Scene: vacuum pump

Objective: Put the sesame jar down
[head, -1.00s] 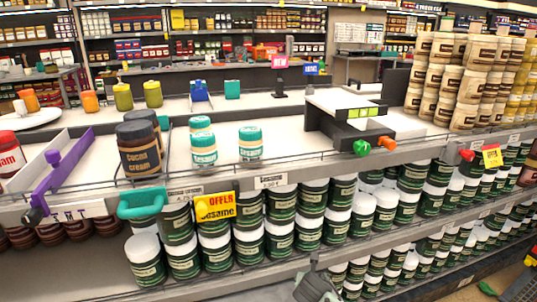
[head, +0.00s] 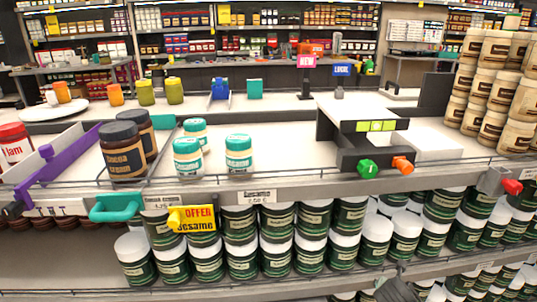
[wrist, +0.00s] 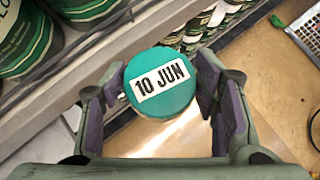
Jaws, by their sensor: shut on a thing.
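A jar with a teal lid marked "10 JUN" (wrist: 162,84) sits between the two fingers of my gripper (wrist: 164,92) in the wrist view, seen from above. Its side label is hidden there. My gripper is shut on it, in front of the shelving. In the head view only a grey part of my arm shows at the bottom edge, and the held jar is not visible. Several teal-lidded sesame jars (head: 239,156) stand on the upper shelf (head: 280,160) behind a "Sesame" price tag (head: 257,197).
Dark cocoa cream jars (head: 123,152) stand left of the sesame jars. A black bracket-like fixture (head: 362,143) with green and orange knobs stands to their right. Bare shelf lies between. A thin wire rail runs along the front edge. Stacked green jars (head: 240,256) fill the shelf below.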

